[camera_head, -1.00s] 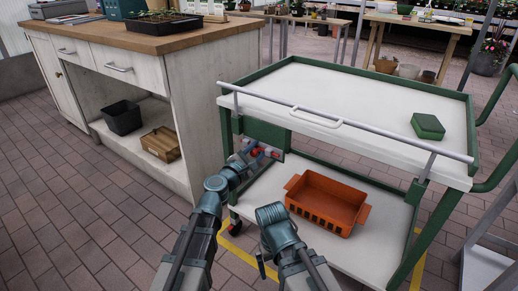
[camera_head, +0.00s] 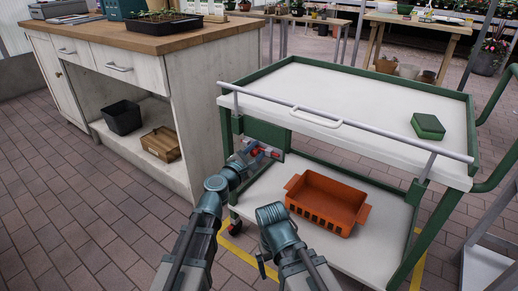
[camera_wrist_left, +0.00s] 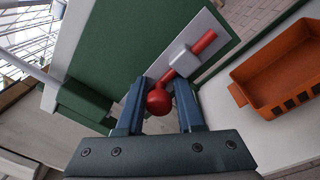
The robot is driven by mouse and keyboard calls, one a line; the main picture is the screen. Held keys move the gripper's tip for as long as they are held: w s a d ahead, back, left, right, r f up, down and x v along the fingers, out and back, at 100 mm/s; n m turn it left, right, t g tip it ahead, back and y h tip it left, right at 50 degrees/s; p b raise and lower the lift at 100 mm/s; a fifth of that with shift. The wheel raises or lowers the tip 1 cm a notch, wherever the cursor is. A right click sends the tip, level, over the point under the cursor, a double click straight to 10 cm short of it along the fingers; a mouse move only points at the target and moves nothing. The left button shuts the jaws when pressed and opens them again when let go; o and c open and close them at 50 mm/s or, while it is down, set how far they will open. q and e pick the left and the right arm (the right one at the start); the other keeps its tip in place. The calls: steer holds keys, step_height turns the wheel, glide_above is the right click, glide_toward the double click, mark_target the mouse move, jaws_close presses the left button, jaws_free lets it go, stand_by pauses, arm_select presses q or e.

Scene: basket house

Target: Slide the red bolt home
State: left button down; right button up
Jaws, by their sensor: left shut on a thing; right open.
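The red bolt (camera_wrist_left: 203,43) runs through a light grey guide block (camera_wrist_left: 183,58) on a grey plate, and its round red knob (camera_wrist_left: 159,101) faces the wrist camera. In the left wrist view, my left gripper (camera_wrist_left: 160,112) is shut on the knob, with one dark blue finger on each side. In the head view, my left gripper (camera_head: 257,154) reaches the green panel (camera_head: 264,134) under the cart's top, and small red parts of the bolt show there. My right gripper (camera_head: 264,265) is low in the head view, open and away from the bolt; its fingertips are mostly hidden.
The green-framed cart has a white top (camera_head: 330,88) with a rail and a green block (camera_head: 427,126). An orange crate (camera_head: 326,203) stands on its lower shelf, right of the bolt. A wooden-topped workbench (camera_head: 150,38) stands left. Paved floor is clear at lower left.

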mark_target(248, 144)
arm_select(q)
steer(key=shift+w+a, duration=0.6)
steer(key=shift+a, duration=0.2)
steer(key=shift+w+a, duration=0.55)
steer(key=shift+a, duration=0.25)
steer(key=c, duration=0.7)
jaws_free()
steer(key=shift+a, duration=0.1)
steer(key=shift+o, duration=0.2)
